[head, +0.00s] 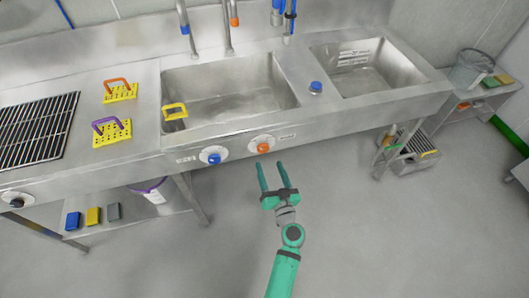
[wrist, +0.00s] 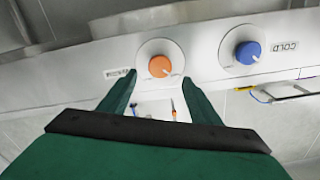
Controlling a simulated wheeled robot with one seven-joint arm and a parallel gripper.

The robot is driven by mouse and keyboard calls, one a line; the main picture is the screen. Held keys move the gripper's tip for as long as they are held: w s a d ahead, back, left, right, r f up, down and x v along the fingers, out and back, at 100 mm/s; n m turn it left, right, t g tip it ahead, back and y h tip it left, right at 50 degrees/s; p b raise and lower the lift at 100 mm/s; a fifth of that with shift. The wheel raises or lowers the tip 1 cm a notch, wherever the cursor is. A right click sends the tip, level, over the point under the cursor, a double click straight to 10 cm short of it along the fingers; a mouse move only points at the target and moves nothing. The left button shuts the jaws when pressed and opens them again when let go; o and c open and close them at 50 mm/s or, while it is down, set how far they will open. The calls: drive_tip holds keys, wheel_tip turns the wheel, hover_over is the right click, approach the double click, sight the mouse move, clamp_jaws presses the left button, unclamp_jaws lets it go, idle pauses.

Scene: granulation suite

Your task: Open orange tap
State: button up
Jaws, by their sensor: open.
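The orange tap (head: 263,147) is a round orange knob on a pale disc, set in the front panel of the steel sink unit. In the wrist view the orange tap (wrist: 159,66) sits just beyond my fingertips, near the middle. My gripper (head: 272,164) is green, and its two fingers are apart and empty, pointing at the panel just below the knob. In the wrist view my gripper (wrist: 157,85) frames the space below the knob. I cannot tell whether either finger touches the panel.
A blue tap (head: 214,158) is beside the orange one, with a label reading COLD in the wrist view. Above are two sink basins (head: 225,100). A bucket (head: 152,197) is on the lower shelf. The floor in front is clear.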

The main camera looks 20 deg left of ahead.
sight(264, 150)
drive_tip(key=x, duration=0.8)
drive_tip(key=c, duration=1.1)
